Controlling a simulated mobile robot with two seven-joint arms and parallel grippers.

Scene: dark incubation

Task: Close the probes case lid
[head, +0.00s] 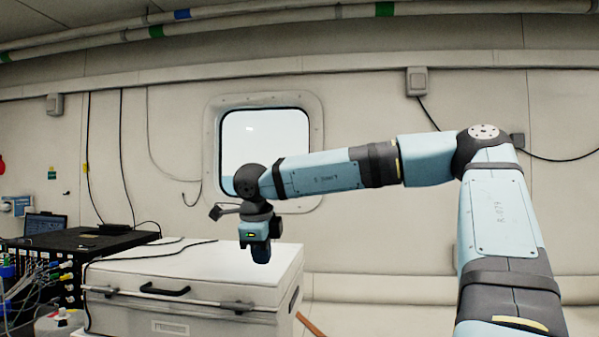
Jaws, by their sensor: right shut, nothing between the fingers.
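The probes case (190,295) is a large white case with a dark handle and latches on its front, standing at the lower left. Its lid (190,265) lies flat over the body, with a thin seam along the front; I cannot tell whether it is fully closed. My right arm reaches in from the right, and my right gripper (261,256) points down over the right part of the lid. The gripper is shut and empty. I cannot tell whether its tip touches the lid. My left gripper is not in view.
A black equipment box (85,240) with cables and a small laptop (45,223) stands left of the case. A dark cable (130,256) runs across the lid's left part. The wall with a window (262,135) is behind.

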